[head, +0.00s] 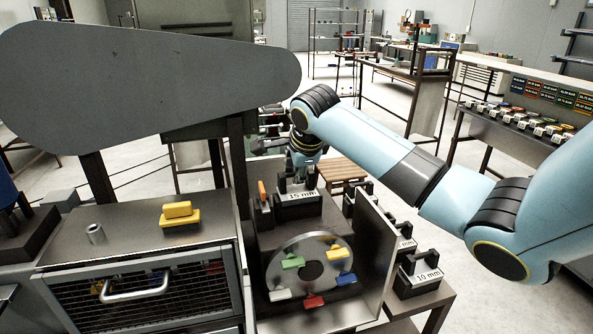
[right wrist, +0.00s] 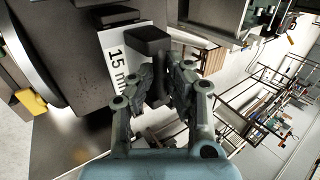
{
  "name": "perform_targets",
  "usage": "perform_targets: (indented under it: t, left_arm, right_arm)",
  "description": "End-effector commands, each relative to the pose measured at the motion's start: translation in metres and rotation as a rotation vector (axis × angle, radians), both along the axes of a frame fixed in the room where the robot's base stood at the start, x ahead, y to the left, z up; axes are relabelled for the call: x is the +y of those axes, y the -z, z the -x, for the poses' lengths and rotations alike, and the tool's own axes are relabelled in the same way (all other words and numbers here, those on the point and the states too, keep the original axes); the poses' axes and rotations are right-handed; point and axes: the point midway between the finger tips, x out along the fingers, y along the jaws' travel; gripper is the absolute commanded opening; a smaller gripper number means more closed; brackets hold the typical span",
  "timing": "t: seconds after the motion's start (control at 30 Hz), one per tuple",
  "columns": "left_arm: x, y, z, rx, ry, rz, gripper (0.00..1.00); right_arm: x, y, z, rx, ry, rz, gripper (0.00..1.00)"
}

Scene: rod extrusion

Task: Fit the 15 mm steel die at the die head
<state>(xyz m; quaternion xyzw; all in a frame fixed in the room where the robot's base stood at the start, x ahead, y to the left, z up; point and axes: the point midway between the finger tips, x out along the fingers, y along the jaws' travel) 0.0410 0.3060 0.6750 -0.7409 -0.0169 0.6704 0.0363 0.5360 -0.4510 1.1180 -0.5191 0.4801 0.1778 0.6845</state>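The 15 mm die (head: 298,197) is a dark block with a white "15 mm" label and a dark handle on top. It is upright just behind the round die head (head: 285,262), a grey disc with a dark central hole and several coloured tabs. My right gripper (head: 303,168) comes down on the die from above. In the right wrist view its fingers (right wrist: 158,80) sit on both sides of the die's handle (right wrist: 148,41) and look closed on it. The label (right wrist: 117,65) shows there beside the handle. Whether the die touches the machine is hidden. My left gripper is out of view.
A rack at the right holds other handled dies, including the 10 mm one (head: 418,277). An upright grey plate (head: 372,250) stands between rack and die head. An orange-handled part (head: 262,197) is close left of the die. A yellow block (head: 179,214) lies on the left bench.

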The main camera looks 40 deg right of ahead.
Motion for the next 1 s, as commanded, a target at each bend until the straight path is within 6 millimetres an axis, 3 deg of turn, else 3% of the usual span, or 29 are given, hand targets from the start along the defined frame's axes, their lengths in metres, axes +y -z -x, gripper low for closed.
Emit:
perform_targets:
  t: [0.17, 0.47, 1.0]
  left_arm:
    - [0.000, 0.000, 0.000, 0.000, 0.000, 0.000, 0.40]
    - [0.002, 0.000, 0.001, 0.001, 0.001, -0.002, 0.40]
    - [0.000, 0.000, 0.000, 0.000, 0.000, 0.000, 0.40]
  right_arm:
    - [0.000, -0.001, 0.000, 0.000, 0.000, 0.000, 0.36]
    - [0.001, -0.002, 0.002, 0.002, 0.001, 0.000, 0.36]
    - [0.026, -0.088, 0.049, -0.002, -0.002, 0.001, 0.36]
